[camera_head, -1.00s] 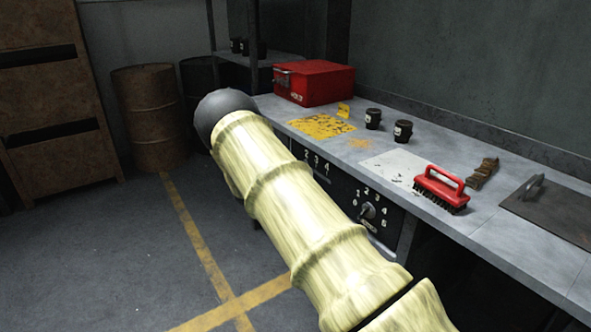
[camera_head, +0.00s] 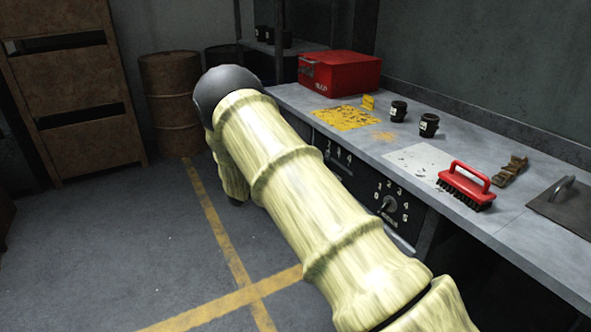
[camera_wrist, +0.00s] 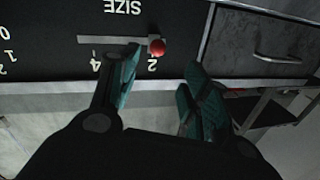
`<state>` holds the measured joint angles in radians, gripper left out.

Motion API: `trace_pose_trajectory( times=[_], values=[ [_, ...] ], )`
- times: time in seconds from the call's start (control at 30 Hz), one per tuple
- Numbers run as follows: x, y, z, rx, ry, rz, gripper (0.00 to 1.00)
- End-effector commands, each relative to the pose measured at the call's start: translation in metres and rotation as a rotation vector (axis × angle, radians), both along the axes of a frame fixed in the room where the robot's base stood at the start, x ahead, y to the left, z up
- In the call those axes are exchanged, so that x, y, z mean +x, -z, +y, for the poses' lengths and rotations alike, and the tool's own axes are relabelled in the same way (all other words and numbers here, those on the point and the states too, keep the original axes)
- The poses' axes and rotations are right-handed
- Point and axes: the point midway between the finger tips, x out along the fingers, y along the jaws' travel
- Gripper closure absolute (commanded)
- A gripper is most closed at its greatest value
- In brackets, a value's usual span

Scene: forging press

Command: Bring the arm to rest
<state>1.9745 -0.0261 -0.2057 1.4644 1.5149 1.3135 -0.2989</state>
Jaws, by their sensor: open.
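My arm crosses the head view from the lower right to its dark rounded joint at the upper left, and a further link hangs down beyond that joint. My gripper is hidden in the head view. In the wrist view my gripper (camera_wrist: 160,85) is open, its two teal-padded fingers apart with nothing between them. Beyond the fingertips is a black panel (camera_wrist: 45,40) with white numbers and the word SIZE, seen upside down. A red knob (camera_wrist: 157,47) sits at the end of a slot in that panel. I cannot tell how far the fingers are from it.
The grey bench (camera_head: 465,224) holds a red box (camera_head: 340,73), dark cups (camera_head: 429,125), a red brush (camera_head: 467,187) and a metal plate with a handle (camera_head: 565,208). A rusty barrel (camera_head: 171,105) and brown cabinet (camera_head: 75,95) stand left. Floor at lower left is clear.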

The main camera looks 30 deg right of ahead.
Motion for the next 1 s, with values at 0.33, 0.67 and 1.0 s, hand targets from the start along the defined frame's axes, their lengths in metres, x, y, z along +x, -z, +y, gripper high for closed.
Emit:
trace_pose_trajectory(
  times=[0.33, 0.67, 1.0],
  values=[
    [0.0, 0.001, 0.0, 0.0, -0.001, 0.001, 0.53],
    [-0.036, 0.095, 0.021, 0.053, -0.238, 0.232, 0.53],
    [-0.142, 0.242, 0.093, 0.269, -0.619, 0.616, 0.53]
  ],
)
